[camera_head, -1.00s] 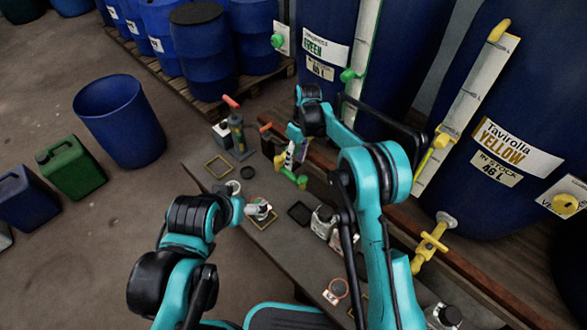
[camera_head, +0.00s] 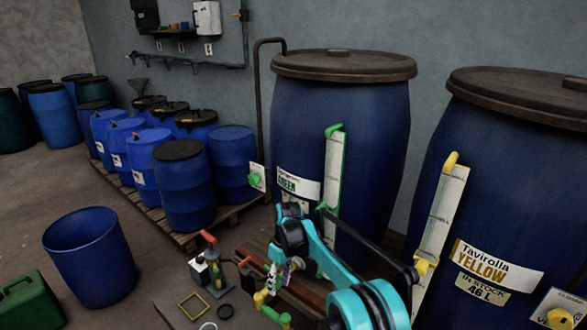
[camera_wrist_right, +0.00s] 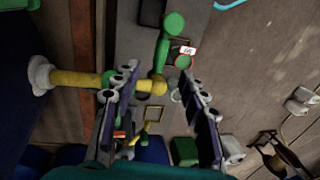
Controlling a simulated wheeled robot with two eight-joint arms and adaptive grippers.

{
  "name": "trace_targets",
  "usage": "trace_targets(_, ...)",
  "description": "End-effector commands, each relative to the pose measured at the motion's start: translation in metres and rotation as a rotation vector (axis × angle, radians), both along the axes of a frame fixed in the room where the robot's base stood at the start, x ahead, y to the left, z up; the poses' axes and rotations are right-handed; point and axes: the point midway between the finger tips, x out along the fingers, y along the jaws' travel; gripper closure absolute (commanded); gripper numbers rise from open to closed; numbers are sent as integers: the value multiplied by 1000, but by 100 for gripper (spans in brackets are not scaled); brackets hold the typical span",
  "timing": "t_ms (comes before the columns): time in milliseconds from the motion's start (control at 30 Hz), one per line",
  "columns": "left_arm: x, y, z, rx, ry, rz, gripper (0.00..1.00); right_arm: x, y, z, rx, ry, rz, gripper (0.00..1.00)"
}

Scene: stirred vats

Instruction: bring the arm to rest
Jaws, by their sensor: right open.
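My right gripper (camera_head: 281,272) hangs below its teal and black arm, in front of the big blue vat with the green label (camera_head: 297,188). The tap's green part (camera_head: 262,299) also shows just below the gripper in the head view. My left gripper is not in view.
A second blue vat with a yellow label (camera_head: 497,262) stands at the right. An open blue drum (camera_head: 88,262) and a green canister (camera_head: 28,305) stand on the floor at the left. Several blue barrels stand on a pallet (camera_head: 245,207) behind. A red-topped tool (camera_head: 211,258) stands on the bench.

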Motion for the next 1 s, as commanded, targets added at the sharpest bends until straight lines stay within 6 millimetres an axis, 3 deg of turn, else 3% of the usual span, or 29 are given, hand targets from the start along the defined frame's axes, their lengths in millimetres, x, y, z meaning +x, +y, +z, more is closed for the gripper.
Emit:
trace_targets(267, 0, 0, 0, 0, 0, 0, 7, -33, -59, 79, 1, -126, -195, 57)
trace_targets(500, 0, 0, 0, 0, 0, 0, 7, -92, -121, 134, 12, -267, -406, 57)
trace_targets(767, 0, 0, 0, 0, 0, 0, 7, -173, -179, 155, 38, -420, -625, 57)
trace_targets(1000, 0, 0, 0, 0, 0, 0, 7, -246, -219, 138, 75, -556, -811, 57)
